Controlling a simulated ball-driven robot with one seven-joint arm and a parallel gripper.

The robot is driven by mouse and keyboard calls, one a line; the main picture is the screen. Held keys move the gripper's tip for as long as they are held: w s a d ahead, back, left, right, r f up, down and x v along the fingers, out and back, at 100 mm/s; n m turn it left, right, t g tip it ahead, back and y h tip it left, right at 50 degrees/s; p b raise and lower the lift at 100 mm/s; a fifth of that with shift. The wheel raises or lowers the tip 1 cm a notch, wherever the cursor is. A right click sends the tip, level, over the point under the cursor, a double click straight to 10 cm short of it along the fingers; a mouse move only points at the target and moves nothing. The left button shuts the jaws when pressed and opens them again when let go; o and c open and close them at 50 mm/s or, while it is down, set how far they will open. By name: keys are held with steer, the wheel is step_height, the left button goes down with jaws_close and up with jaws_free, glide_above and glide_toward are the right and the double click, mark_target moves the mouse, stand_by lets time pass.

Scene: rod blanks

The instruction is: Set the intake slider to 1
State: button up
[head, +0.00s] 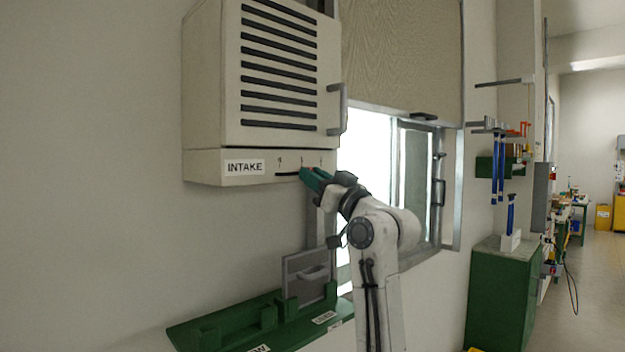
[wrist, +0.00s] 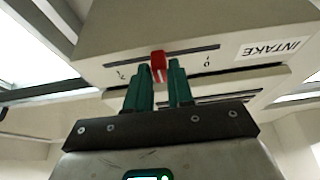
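The intake slider's red knob (wrist: 158,66) sits in a dark slot on the underside edge of the beige intake unit (head: 232,166). In the wrist view the knob is near the middle of the slot, between the 2 mark on the left and the 0 mark on the right. The 1 mark is not readable there. My gripper (wrist: 161,76) has its green fingers on either side of the knob, with no clear gap, and appears shut on it. In the head view my gripper (head: 304,174) covers most of the knob, just below the middle mark.
A window (head: 375,165) stands right of the unit. Below is a green rack (head: 225,320) holding a grey panel with a handle (head: 306,276). A green cabinet (head: 500,295) stands at the right. Blue-handled tools (head: 497,170) hang above it.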

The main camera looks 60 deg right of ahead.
steer(key=o, duration=0.3)
steer(key=shift+o, duration=0.2)
steer(key=b+v, duration=0.3)
steer(key=v, duration=0.7)
steer(key=shift+s+a+b, duration=0.15)
steer(key=shift+s+b, duration=0.2)
steer(key=shift+s, duration=0.05)
steer(key=shift+f, duration=0.1)
